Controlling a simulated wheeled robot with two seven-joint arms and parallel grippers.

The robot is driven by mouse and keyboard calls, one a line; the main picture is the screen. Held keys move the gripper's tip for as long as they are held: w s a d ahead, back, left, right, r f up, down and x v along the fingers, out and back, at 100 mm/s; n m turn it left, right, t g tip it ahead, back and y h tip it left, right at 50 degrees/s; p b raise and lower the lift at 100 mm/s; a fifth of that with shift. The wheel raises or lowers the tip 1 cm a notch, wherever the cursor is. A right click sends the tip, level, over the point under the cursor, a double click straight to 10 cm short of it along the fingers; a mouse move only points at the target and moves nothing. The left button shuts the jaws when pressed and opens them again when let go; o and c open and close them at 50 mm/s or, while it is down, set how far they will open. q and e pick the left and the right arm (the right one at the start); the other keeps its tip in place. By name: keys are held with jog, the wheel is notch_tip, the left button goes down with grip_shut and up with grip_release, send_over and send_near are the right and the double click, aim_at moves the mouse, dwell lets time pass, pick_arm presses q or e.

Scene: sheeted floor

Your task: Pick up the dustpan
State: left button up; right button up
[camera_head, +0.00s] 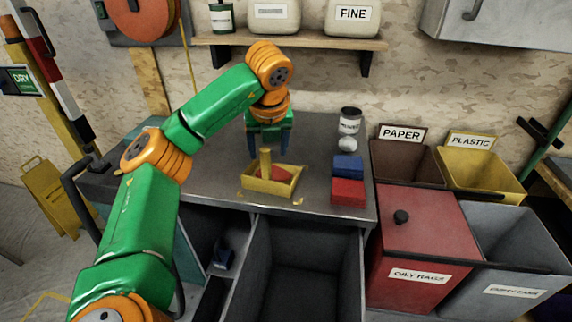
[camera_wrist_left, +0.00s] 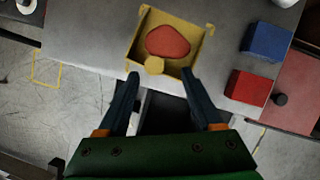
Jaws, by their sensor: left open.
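The yellow dustpan (camera_head: 257,183) lies on the grey metal bench top near its front edge, with an upright yellow handle (camera_head: 265,160). A red lump (camera_head: 281,173) lies inside it. In the left wrist view the dustpan (camera_wrist_left: 190,60) is ahead of the fingers, its round handle end (camera_wrist_left: 154,66) facing the camera, and the red lump (camera_wrist_left: 167,42) shows behind the handle. My left gripper (camera_head: 270,150) is open, above and behind the dustpan in the head view. In the left wrist view its fingers (camera_wrist_left: 160,78) are apart, with the handle end between their tips. My right gripper is not in view.
A blue block (camera_head: 347,166) and a red block (camera_head: 348,191) sit right of the dustpan, with a labelled can (camera_head: 350,120) behind. Paper (camera_head: 403,160), plastic (camera_head: 482,172) and oily rags (camera_head: 415,232) bins stand to the right. An open grey compartment (camera_head: 303,265) lies below the bench front.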

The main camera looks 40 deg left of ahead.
aim_at(265, 155)
pick_arm(q)
jog(key=shift+s+a+f+p, duration=0.2)
jog(key=shift+a+f+p, duration=0.1)
jog(key=shift+f, duration=0.15)
jog(key=shift+s+a+f+p, duration=0.2)
jog(key=shift+f+p, duration=0.1)
jog(key=shift+f, duration=0.1)
jog(key=x, duration=0.4)
jog(key=shift+w+r, duration=0.1)
jog(key=shift+w, duration=0.2)
jog(key=shift+w+d, duration=0.1)
jog(key=shift+r, duration=0.1)
jog(key=c, duration=0.8)
grip_shut()
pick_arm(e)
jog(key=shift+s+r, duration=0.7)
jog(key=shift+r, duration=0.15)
